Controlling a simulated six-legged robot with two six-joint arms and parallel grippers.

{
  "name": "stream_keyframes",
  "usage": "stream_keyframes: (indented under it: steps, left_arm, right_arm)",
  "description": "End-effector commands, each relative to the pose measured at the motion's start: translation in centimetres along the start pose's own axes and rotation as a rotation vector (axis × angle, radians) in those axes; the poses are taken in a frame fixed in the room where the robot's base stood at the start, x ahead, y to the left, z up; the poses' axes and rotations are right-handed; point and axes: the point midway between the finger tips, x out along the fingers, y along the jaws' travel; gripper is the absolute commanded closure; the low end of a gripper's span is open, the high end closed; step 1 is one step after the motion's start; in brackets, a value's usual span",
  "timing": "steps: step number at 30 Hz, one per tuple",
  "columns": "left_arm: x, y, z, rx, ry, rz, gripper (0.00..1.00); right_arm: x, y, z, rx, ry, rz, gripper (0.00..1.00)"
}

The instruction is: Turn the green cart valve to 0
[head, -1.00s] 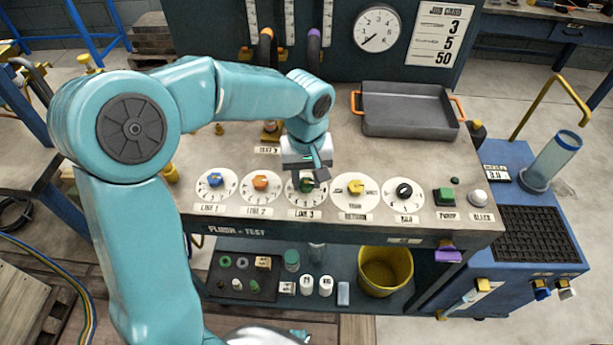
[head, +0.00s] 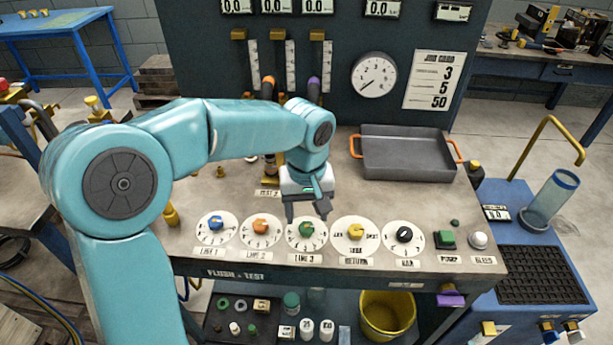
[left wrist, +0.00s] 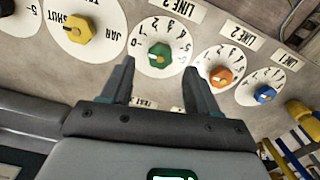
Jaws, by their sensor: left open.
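The green valve (head: 306,230) is a knob on the round white LINE 3 dial on the cart top. It also shows in the left wrist view (left wrist: 160,55), with a pale mark on its left side, roughly towards the 0 end of the scale. I cannot read its exact setting. My left gripper (head: 307,214) is open and empty, just behind and above the dial, apart from the knob. In the left wrist view its two fingers (left wrist: 158,72) point towards the knob, one on each side. My right gripper is not in view.
Blue (head: 216,223) and orange (head: 260,226) knobs sit left of the green one, yellow (head: 355,230) and black (head: 404,234) knobs to its right. A grey tray (head: 408,155) stands behind. A gauge (head: 374,75) and job card (head: 434,80) are on the back panel.

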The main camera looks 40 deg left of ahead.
Motion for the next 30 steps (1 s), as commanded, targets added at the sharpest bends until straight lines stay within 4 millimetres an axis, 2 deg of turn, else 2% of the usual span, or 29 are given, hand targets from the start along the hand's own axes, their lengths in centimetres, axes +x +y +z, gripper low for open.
stream_keyframes:
  steps: [1,6,13,19,30]
  left_arm:
    - [-1.7,0.1,-0.1,0.0,0.006,0.005,0.4]
    - [-6.4,0.1,-0.1,-0.001,0.006,0.005,0.4]
    - [-11.1,0.0,0.0,0.0,0.003,0.003,0.4]
    - [-12.7,0.0,0.0,0.0,0.002,0.001,0.4]
    - [-12.8,0.0,0.0,-0.001,0.001,0.0,0.4]
  right_arm:
    - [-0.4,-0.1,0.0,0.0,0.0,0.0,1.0]
    - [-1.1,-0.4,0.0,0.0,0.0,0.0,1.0]
    - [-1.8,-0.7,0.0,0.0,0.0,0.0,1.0]
    - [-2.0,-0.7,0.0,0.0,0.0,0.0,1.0]
    - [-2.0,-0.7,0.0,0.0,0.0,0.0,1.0]
